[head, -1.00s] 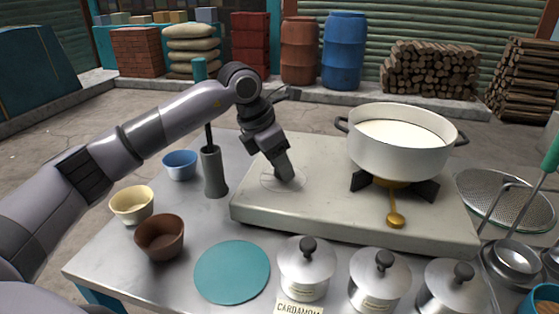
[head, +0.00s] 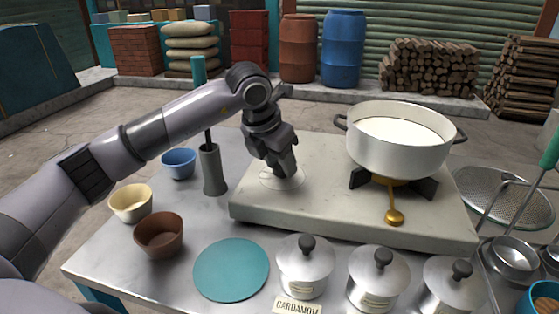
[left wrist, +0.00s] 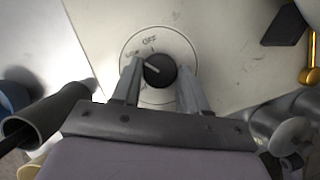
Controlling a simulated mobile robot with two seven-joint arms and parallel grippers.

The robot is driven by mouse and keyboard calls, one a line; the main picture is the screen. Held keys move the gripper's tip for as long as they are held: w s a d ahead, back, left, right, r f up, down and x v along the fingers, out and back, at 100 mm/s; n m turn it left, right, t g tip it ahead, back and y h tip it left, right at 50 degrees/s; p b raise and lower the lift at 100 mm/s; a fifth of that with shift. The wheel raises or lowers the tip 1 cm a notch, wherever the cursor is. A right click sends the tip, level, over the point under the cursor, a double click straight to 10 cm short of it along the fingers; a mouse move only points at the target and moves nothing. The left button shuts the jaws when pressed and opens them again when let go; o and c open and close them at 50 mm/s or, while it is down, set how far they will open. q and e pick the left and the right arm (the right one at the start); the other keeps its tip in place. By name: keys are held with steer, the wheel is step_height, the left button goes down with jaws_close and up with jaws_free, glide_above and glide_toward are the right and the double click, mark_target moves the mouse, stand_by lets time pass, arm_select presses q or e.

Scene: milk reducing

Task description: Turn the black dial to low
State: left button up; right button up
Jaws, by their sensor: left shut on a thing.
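The black dial (left wrist: 159,70) sits in a round marked plate on the stove top in the left wrist view. Its white pointer line points up and left, toward a small label left of the OFF mark. My left gripper (left wrist: 158,82) has a finger on each side of the dial and is shut on it. In the head view my left gripper (head: 283,174) points down onto the round plate and hides the dial. The stove (head: 330,212) is a pale slab on the metal table. My right gripper is not in view.
A white pot of milk (head: 400,155) stands on the burner, right of my left gripper, with a brass knob (head: 394,217) in front. A grey cylinder (head: 212,168) and a blue bowl (head: 179,163) stand left of the stove. Lidded tins (head: 305,268) line the front.

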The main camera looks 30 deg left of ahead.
mark_target(271, 184)
arm_select(q)
steer(key=o, duration=1.1)
steer(key=shift+c, duration=0.2)
steer(key=shift+r, duration=0.1)
steer(key=v, duration=0.7)
steer(key=shift+s, duration=0.1)
